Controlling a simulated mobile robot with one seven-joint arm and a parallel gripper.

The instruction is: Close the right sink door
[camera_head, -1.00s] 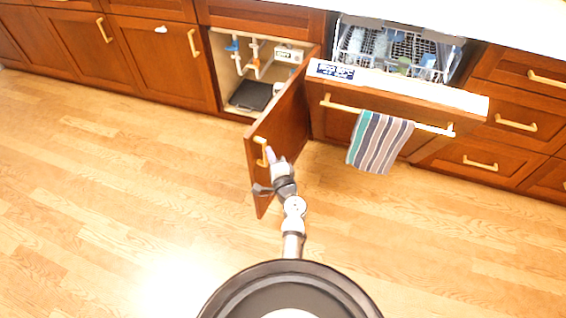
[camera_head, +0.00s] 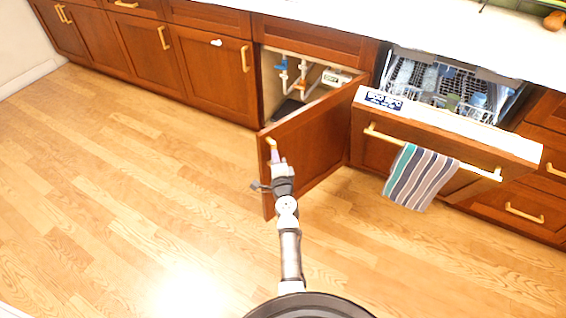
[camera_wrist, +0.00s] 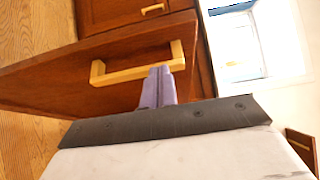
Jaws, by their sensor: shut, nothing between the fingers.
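The right sink door (camera_head: 318,148) is a brown wooden panel that stands open, swung out from the sink cabinet (camera_head: 300,78). Its pale wooden handle (camera_head: 272,147) is near the free edge; the wrist view shows the handle (camera_wrist: 137,66) more fully. My gripper (camera_head: 276,158) is shut and empty, with its purple fingertips at the door's free edge beside the handle. In the wrist view the fingers (camera_wrist: 158,85) overlap the lower right end of the handle. I cannot tell whether they touch the handle or the door.
White pipes (camera_head: 283,78) show inside the sink cabinet. To the right, the dishwasher door (camera_head: 440,130) is partly open, with a striped towel (camera_head: 420,177) on its bar and a rack (camera_head: 450,90) of dishes behind. The wooden floor (camera_head: 130,170) at left is clear.

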